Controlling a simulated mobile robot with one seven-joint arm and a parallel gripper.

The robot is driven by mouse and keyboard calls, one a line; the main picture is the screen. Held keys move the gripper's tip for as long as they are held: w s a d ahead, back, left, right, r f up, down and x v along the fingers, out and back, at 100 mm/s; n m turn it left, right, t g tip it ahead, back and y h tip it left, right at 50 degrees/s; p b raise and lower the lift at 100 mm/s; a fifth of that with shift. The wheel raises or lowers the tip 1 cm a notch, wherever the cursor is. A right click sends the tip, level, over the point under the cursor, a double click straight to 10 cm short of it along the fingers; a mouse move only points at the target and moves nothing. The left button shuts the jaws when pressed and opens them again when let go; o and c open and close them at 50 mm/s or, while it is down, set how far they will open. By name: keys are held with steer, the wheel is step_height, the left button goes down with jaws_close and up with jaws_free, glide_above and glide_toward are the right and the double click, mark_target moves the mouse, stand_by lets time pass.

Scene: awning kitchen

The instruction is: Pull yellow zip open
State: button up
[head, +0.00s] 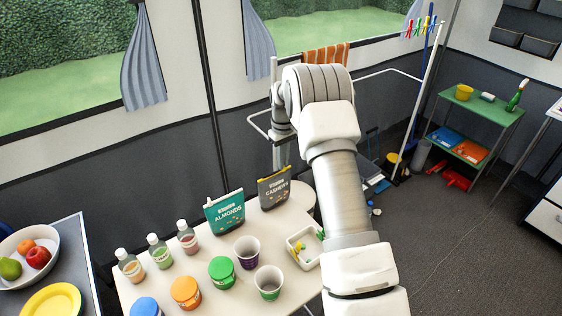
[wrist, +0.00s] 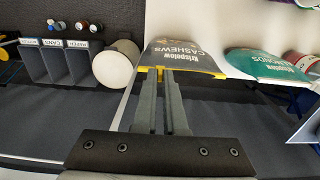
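The dark grey cashews bag (head: 274,189) stands upright on the white table, with a yellow zip (head: 273,178) along its top. In the wrist view the cashews bag (wrist: 181,57) is upside down, and its yellow zip (wrist: 205,74) runs along the edge facing me. My gripper (wrist: 161,78) is at the left end of this zip. Its two fingers are close together, with a small yellow tab between their tips, so it looks shut on the zip's pull.
A teal almonds bag (head: 224,213) stands left of the cashews bag. Bottles, lidded jars, cups and a white tray (head: 304,247) crowd the table's front. A towel rack with an orange towel (head: 325,57) stands behind my arm. Grey bins (wrist: 62,62) show in the wrist view.

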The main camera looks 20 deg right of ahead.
steer(key=o, duration=0.4)
step_height(320, 180, up, 18)
steer(key=shift+f+p, duration=0.25)
steer(key=shift+p, duration=0.15)
